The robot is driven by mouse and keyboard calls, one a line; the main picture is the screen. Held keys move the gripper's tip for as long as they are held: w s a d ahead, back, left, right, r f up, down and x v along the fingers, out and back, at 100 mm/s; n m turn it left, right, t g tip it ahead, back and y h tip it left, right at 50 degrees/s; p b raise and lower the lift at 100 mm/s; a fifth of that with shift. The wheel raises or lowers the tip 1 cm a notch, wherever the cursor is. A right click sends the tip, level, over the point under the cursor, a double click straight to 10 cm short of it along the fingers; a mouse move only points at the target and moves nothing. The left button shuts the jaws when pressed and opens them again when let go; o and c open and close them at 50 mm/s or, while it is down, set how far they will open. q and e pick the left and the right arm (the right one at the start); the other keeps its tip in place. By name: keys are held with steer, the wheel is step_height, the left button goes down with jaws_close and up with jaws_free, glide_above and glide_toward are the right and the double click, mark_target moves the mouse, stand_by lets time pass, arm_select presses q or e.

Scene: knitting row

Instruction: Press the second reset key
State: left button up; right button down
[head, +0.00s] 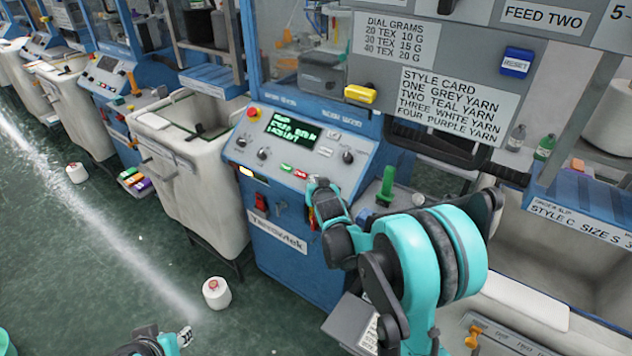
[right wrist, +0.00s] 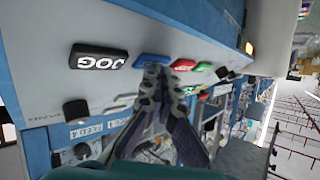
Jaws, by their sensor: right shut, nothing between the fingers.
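A blue key marked RESET (head: 515,62) is on the grey upper panel under the FEED TWO label (head: 543,17). My right gripper (head: 318,186) is shut and empty at the front edge of the machine's sloping control panel (head: 283,142), well below and left of that key. In the right wrist view the shut fingertips (right wrist: 158,72) are at a blue key (right wrist: 150,60), between a black JOG key (right wrist: 98,57) and a red key (right wrist: 183,65). I cannot tell whether they touch it; its lettering is not readable. My left gripper (head: 184,338) is low at the bottom edge.
A yellow key (head: 360,94) sits beside the style card (head: 450,104). A green lever (head: 386,184) stands right of my right gripper. A white yarn cone (head: 216,293) stands on the green floor. Pale bins (head: 190,150) line the machines; the aisle at left is mostly clear.

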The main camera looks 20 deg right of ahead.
steer(key=shift+s+a+r+p, duration=0.25)
steer(key=shift+a+r+p, duration=0.1)
steer(key=shift+r, duration=0.25)
steer(key=r+p, duration=0.1)
steer(key=s+a+r+p, duration=0.2)
steer(key=r, duration=0.1)
steer(key=shift+a, duration=0.25)
stand_by(0.8)
steer(key=s+r+n+g, duration=0.1)
steer(key=s+r+g, duration=0.2)
steer(key=s, duration=1.4)
steer(key=s+a+f+n+g, duration=0.1)
steer(key=s+f, duration=0.1)
steer(key=s, duration=0.7)
steer(key=s+a+f+n+g+y, duration=0.1)
steer(key=s+f+g, duration=0.1)
steer(key=s, duration=0.7)
steer(key=shift+s+f+g+y, duration=0.2)
steer(key=shift+g+y, duration=0.1)
